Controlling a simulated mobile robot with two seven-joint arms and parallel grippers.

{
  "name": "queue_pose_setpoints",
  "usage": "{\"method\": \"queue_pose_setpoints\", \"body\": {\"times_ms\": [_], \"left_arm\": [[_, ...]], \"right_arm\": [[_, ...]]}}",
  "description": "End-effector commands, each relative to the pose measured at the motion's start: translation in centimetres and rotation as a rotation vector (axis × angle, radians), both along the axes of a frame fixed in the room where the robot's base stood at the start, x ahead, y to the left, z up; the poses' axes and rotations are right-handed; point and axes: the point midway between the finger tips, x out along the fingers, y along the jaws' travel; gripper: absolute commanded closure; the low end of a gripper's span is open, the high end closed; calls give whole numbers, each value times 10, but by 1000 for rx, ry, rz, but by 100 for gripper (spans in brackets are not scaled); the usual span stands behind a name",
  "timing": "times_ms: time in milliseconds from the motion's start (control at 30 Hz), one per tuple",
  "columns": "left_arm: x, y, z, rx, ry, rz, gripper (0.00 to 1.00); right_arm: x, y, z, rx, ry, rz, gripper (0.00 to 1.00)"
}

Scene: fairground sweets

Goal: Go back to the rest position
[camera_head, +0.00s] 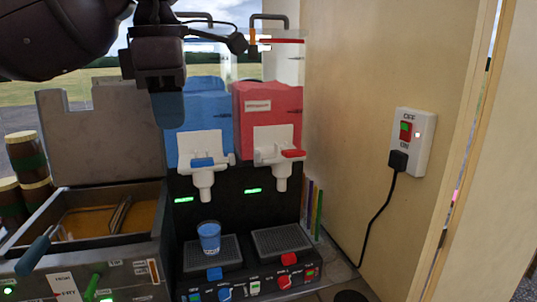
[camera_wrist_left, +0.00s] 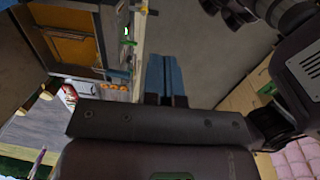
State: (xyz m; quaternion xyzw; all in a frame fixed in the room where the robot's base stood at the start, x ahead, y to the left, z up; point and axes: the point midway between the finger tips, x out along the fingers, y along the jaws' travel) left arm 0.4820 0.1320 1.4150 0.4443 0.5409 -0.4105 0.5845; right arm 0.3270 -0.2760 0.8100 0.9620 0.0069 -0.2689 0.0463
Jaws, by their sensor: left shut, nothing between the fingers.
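My left gripper (camera_head: 168,108) hangs high in the head view, its fingers pointing down in front of the blue slush tank (camera_head: 205,103). In the left wrist view its two blue-grey fingers (camera_wrist_left: 166,78) lie together, shut and empty. A clear cup with blue drink (camera_head: 209,237) stands upright on the left drip tray of the slush machine, below the blue tank's white tap. The gripper is well above the cup and apart from it. My right gripper shows in neither view.
The red slush tank (camera_head: 268,112) stands beside the blue one. A fryer (camera_head: 100,222) with orange oil and a blue-handled basket is at the left. A wall switch (camera_head: 411,140) with a plugged black cable is on the right wall. Stacked jars (camera_head: 28,160) stand at the far left.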

Motion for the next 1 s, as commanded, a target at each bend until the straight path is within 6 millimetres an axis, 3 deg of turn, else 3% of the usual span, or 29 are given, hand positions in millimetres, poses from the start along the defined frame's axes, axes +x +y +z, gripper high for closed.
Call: {"method": "queue_pose_setpoints", "body": {"times_ms": [33, 367, 600, 800, 1000], "left_arm": [[1, -6, -15, -32, 40, -12, 100], [-9, -49, -78, -305, 269, -65, 100], [-26, -88, -126, -642, 533, -40, 100], [-35, -111, -149, -946, 752, 54, 100], [-33, -120, -164, -1248, 959, 220, 100]], "right_arm": [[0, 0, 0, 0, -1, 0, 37], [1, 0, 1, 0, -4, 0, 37], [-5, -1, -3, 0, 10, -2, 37], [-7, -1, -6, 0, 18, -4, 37], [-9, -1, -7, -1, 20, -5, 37]]}}
